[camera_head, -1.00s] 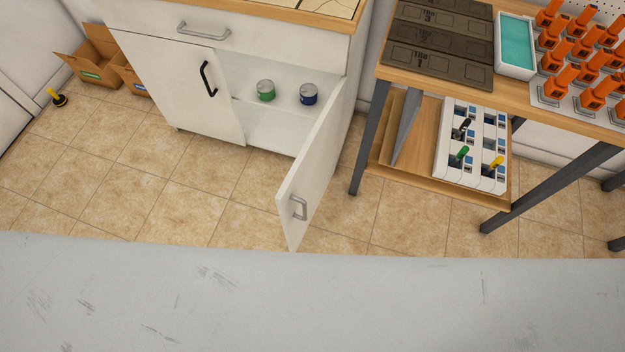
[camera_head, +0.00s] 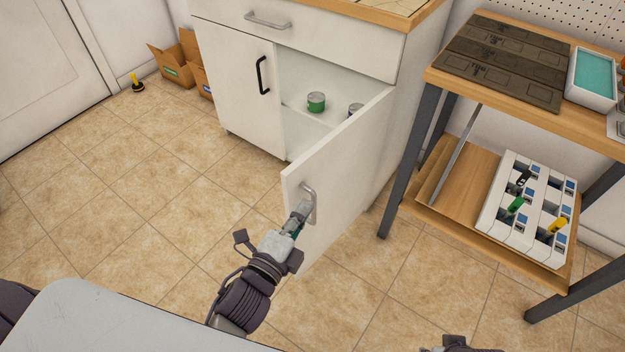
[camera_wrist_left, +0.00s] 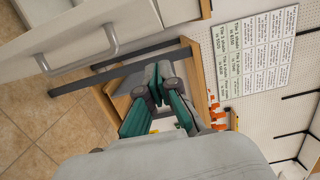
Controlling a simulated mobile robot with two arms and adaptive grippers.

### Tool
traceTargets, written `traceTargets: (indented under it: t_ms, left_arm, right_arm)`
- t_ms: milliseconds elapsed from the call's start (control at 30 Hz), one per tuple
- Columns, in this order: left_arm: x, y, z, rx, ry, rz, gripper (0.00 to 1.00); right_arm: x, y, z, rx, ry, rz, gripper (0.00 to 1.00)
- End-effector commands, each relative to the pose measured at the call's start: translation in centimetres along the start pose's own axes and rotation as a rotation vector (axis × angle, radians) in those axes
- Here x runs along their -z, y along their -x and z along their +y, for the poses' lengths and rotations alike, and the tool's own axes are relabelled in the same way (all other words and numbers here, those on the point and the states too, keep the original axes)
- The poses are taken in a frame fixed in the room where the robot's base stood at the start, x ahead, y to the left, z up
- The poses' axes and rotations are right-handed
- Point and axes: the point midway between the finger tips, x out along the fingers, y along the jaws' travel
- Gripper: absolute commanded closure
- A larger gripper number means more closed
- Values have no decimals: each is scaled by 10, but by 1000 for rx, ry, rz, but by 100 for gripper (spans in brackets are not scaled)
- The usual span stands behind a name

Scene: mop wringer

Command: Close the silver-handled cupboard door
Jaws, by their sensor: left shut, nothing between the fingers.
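The silver-handled white door (camera_head: 338,165) of the cupboard stands wide open, swung out toward me. Its silver handle (camera_head: 309,192) is on the door's outer face near the free edge. My left gripper (camera_head: 302,210) is at the handle's lower end in the head view. The left wrist view shows the handle (camera_wrist_left: 110,42) to the left of my fingers (camera_wrist_left: 151,88), with a gap between them. The fingers are shut and empty. I cannot tell whether they touch the door. My right gripper is not visible; only a dark bit of my right arm shows at the bottom edge.
The black-handled door (camera_head: 238,85) beside it is shut. A wooden workbench (camera_head: 480,215) with dark legs stands close on the right. Tiled floor (camera_head: 150,210) on the left is clear.

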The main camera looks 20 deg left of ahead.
Motion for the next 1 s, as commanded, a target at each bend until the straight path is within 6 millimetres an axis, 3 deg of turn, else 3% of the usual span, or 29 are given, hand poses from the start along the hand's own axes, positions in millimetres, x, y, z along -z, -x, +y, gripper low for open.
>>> traceTargets:
  t_ms: [467,700,1000]
  left_arm:
    - [0,-96,0,1,2,0,100]
    - [-32,-100,2,-4,3,1,100]
    - [-39,-101,1,-4,6,1,100]
  right_arm:
    - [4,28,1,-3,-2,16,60]
    - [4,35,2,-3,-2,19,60]
    - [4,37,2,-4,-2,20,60]
